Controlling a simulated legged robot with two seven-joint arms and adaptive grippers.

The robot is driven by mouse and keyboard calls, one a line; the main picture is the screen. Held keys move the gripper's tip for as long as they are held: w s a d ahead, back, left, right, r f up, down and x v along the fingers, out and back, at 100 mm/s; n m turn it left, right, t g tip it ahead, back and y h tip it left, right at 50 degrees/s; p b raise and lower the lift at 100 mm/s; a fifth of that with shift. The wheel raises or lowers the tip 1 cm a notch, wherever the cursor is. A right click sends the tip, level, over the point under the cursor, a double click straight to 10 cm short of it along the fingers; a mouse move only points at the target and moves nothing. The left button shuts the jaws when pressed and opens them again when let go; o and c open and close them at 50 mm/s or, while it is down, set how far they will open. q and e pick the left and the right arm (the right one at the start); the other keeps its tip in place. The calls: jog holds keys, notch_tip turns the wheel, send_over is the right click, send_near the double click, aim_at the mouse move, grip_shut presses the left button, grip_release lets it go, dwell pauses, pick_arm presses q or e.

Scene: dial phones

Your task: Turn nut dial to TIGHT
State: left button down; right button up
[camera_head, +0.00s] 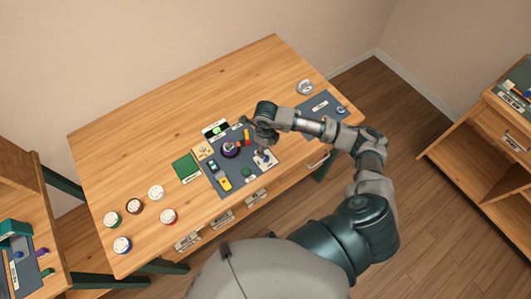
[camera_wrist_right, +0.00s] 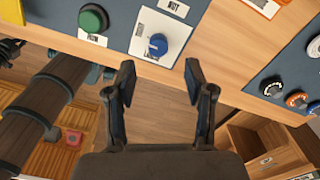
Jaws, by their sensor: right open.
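The nut dial is a blue knob (camera_wrist_right: 157,45) on a white plate (camera_wrist_right: 176,30), with a NUT label (camera_wrist_right: 173,6) beyond it in the right wrist view. Lettering on the plate beside the knob is too small to read surely. In the head view the white plate (camera_head: 266,160) lies at the right side of the dark panel, partly covered by my gripper. My right gripper (camera_wrist_right: 158,75) is open and empty, its two fingers apart and pointing toward the knob. In the head view it (camera_head: 261,146) hangs over the panel near the plate. My left gripper is not in view.
A green button (camera_wrist_right: 92,19) sits left of the plate. Several round pots stand at the left of the wooden table (camera_head: 110,160). A second dark panel (camera_head: 318,105) lies to the right.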

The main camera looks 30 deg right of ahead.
notch_tip(320, 180, up, 5)
jog(key=shift+a+r, duration=0.15)
dwell(0.5)
